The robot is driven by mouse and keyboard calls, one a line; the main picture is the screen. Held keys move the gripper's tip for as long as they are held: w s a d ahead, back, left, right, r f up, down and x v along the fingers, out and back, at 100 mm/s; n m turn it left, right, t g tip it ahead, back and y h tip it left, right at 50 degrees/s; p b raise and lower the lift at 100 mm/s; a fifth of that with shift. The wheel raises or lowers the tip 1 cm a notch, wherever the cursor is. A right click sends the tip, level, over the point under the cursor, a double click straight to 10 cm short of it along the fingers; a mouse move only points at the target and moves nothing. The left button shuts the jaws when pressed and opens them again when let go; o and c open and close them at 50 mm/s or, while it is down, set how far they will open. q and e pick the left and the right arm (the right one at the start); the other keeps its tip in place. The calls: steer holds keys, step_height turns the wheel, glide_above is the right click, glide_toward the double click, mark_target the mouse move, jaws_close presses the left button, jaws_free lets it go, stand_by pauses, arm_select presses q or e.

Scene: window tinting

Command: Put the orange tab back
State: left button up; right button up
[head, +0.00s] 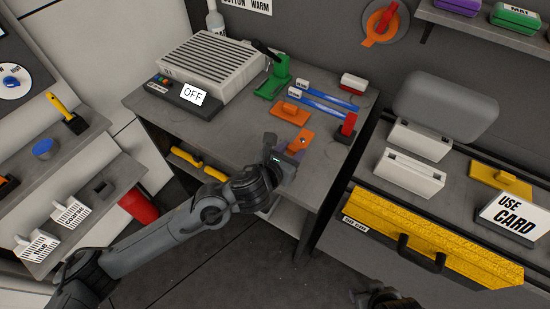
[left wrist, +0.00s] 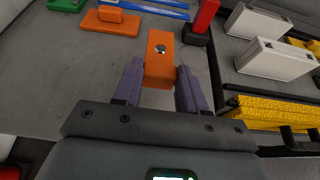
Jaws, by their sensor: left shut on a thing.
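My left gripper (head: 285,157) is shut on an orange tab (head: 301,140) above the front part of the grey workbench. In the left wrist view the orange tab (left wrist: 160,48) stands out between the two purple fingers (left wrist: 158,82), with a small round grey spot near its far end. An orange base (head: 291,111) with a raised block lies flat on the bench just beyond the held tab, apart from it. That base also shows in the left wrist view (left wrist: 112,22). A dark part of my right arm (head: 378,296) shows at the bottom edge; its fingers cannot be made out.
Blue strips (head: 325,101) lie behind the orange base. A red-handled tool (head: 346,128) stands at the right edge. The bench's front left is clear.

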arm_select(q)
steer(key=a+f, duration=0.1)
steer(key=w+a+f, duration=0.2)
steer(key=a, duration=0.1)
steer(key=shift+w+a, duration=0.1)
steer(key=shift+w, duration=0.15)
steer(key=shift+f+b, duration=0.55)
steer(key=shift+f, duration=1.45)
steer(key=shift+f, duration=0.15)
steer(key=o, duration=1.1)
